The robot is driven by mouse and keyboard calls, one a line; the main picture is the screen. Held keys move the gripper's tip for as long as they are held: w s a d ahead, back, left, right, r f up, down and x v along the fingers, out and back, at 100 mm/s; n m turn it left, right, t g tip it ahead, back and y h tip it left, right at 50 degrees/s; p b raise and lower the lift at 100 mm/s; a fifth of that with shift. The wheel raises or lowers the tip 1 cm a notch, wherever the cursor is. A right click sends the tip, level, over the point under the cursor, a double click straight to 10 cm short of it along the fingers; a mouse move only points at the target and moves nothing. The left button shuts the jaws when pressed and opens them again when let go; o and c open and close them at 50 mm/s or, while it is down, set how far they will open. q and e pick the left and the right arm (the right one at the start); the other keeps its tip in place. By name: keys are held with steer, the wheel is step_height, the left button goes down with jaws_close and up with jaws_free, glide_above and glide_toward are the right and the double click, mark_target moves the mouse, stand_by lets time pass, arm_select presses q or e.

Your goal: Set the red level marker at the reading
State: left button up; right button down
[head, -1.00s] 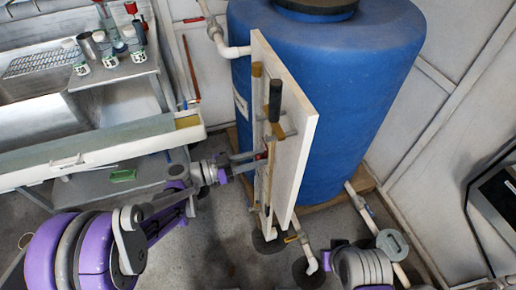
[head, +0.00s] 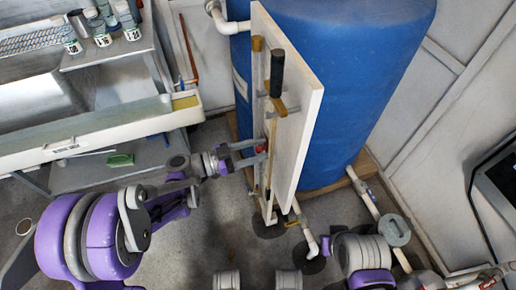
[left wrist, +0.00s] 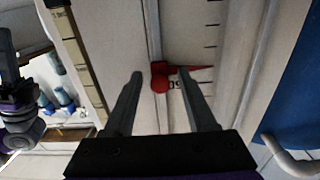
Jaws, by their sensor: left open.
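The red level marker (left wrist: 160,78) sits on a thin vertical rod against a pale board, its pointer aimed right at the scale ticks, near a printed "50". My left gripper (left wrist: 162,74) is open, with one finger on each side of the marker's body and visible gaps. In the head view the marker (head: 261,149) shows as a small red spot between the fingertips of my left gripper (head: 257,152), at the board's left face. The exact reading is hard to tell. My right gripper is not visible.
The white board (head: 298,130) stands in front of a large blue tank (head: 350,100). A black-handled valve (head: 277,75) and pipes lie above the gripper. A sink bench (head: 100,135) with bottles is at left. Pipes run along the floor at right.

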arm_select(q)
steer(key=shift+a, duration=0.1)
steer(key=p+v, duration=0.1)
steer(key=v, duration=0.9)
steer(key=shift+a, duration=0.3)
steer(key=shift+s+d, duration=0.1)
steer(key=shift+s, duration=0.05)
